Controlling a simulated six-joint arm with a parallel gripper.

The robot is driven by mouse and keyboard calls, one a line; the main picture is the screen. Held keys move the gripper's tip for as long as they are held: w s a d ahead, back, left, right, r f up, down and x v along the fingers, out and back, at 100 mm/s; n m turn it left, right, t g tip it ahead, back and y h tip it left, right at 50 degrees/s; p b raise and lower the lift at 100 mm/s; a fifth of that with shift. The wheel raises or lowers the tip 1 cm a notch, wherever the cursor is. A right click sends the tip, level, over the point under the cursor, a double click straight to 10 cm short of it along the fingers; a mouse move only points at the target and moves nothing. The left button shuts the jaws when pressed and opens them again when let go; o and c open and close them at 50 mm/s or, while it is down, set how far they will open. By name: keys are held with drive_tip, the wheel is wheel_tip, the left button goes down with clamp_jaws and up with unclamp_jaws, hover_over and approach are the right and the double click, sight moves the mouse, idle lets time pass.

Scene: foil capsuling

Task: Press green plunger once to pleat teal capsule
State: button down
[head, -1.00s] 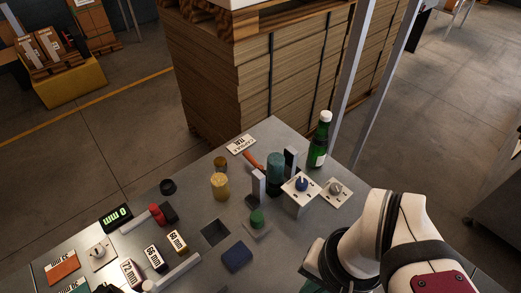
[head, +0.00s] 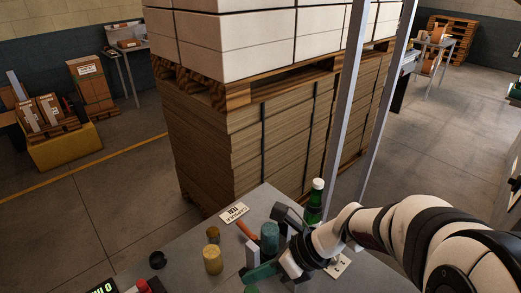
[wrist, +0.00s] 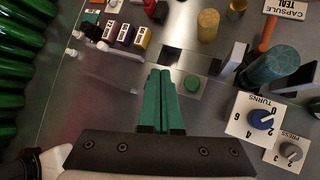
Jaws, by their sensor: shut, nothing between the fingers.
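The green plunger (wrist: 192,83) is a round button on a pale square plate in the wrist view. In the head view only a bit of green (head: 251,288) shows at the bottom edge, below my fingers. My gripper (wrist: 168,72) has its green fingers shut together and empty. Its tips appear just left of the plunger in the wrist view; I cannot tell their height over the table. In the head view my gripper (head: 250,273) reaches in from the right. The teal cylinder (head: 269,236) stands upright beside a pale post; it also shows in the wrist view (wrist: 268,68).
A yellow cylinder (head: 212,259), an orange handle (head: 247,230) and a green bottle (head: 315,203) stand around.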

sight(250, 292)
drive_tip(key=w+m, duration=0.1)
drive_tip(key=w+f+m, duration=0.1)
drive_tip(key=w+m, duration=0.1)
drive_tip(key=shift+w+a+f+m+t+y, duration=0.1)
drive_tip(key=shift+f+m+t+y, duration=0.2)
drive_tip(key=shift+f+m, duration=0.1)
drive_tip(key=shift+f, duration=4.35)
drive_tip(key=shift+f, duration=0.1)
drive_tip(key=shift+f, duration=0.3)
drive_tip(key=shift+f, duration=1.15)
drive_tip(key=shift+r, duration=1.6)
